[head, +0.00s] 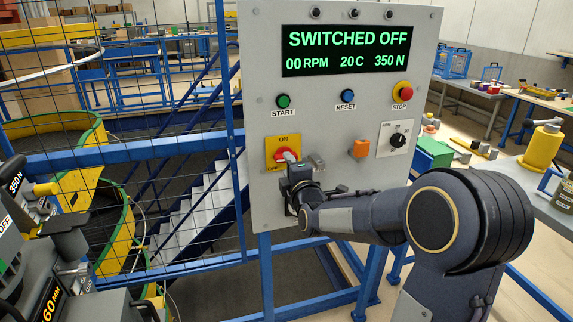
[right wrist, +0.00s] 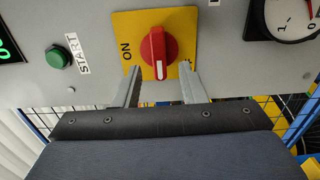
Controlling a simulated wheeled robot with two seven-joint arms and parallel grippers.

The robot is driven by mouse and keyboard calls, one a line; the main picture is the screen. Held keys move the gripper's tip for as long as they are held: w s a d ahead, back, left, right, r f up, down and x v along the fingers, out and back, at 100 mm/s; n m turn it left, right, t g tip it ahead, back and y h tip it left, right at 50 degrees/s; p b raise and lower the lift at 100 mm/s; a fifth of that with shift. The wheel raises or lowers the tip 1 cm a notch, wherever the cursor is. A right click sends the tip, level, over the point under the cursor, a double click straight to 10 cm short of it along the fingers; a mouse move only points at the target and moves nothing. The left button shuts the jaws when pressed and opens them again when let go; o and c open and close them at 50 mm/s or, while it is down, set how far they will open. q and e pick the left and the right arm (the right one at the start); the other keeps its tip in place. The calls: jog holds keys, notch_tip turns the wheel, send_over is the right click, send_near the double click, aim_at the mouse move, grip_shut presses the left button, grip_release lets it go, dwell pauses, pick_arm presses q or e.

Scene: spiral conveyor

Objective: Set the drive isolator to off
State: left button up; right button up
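The drive isolator is a red rotary handle on a yellow plate (head: 271,146), low on the left of the grey control panel (head: 262,72). In the right wrist view the red handle (right wrist: 158,47) has a white stripe pointing down the picture, away from beside the ON label rather than at it. My right gripper (head: 294,165) is at the plate, partly covering it in the head view. Its two fingers (right wrist: 160,76) are spread, one on each side of the handle's lower end, with visible gaps. The panel display (head: 345,50) reads SWITCHED OFF, 00 RPM. My left gripper is not seen.
The panel also carries a green START button (head: 283,101), a blue RESET button (head: 348,101), a red STOP button (head: 404,91), an orange switch (head: 359,148) and a dial (head: 398,140). A blue mesh fence (head: 140,160) stands left of the panel.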

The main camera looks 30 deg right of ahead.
jog(key=shift+v, duration=2.5)
